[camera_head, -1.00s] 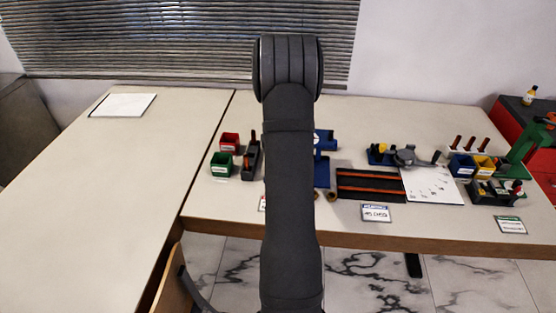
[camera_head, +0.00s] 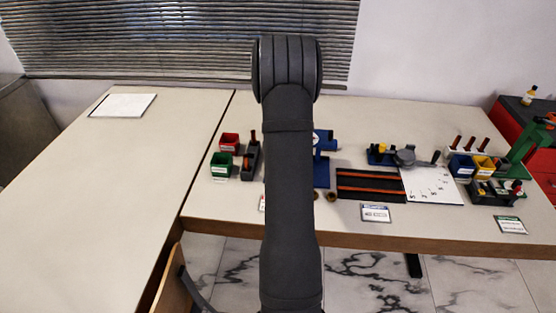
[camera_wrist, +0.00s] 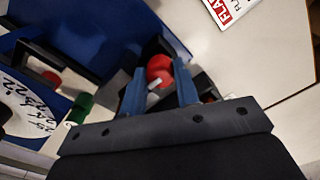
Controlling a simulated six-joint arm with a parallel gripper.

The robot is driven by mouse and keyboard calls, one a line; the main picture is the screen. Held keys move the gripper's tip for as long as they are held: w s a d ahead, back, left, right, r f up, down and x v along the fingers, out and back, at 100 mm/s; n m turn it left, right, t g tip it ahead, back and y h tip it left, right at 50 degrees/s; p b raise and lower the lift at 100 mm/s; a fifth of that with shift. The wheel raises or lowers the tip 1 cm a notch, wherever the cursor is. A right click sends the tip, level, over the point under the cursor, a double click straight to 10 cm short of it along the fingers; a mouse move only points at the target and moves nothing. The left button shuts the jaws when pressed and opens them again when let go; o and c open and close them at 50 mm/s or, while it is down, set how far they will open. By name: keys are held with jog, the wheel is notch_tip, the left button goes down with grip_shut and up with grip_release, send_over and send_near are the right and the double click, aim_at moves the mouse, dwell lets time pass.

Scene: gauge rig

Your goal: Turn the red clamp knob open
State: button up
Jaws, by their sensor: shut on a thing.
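The red knob (camera_wrist: 158,66) shows in the wrist view, between the two blue-grey fingers of my gripper (camera_wrist: 161,78). My gripper is shut on it, with one finger on each side. The knob sits beside a dark block at the edge of a blue rig (camera_wrist: 105,35). How far the knob is turned cannot be told. In the head view, my arm hides the gripper and the knob; part of a blue rig (camera_head: 322,172) shows just right of the arm.
In the wrist view, a white dial with numbers (camera_wrist: 25,105), a smaller red part (camera_wrist: 51,77) and a green part (camera_wrist: 80,106) lie to the left. A red-and-white label (camera_wrist: 232,10) lies above. In the head view, the left table (camera_head: 110,190) is mostly clear.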

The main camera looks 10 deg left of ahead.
jog(key=shift+r+n, duration=0.1)
jog(key=shift+n, duration=0.2)
dwell(0.4)
jog(key=o, duration=1)
jog(key=shift+c, duration=0.2)
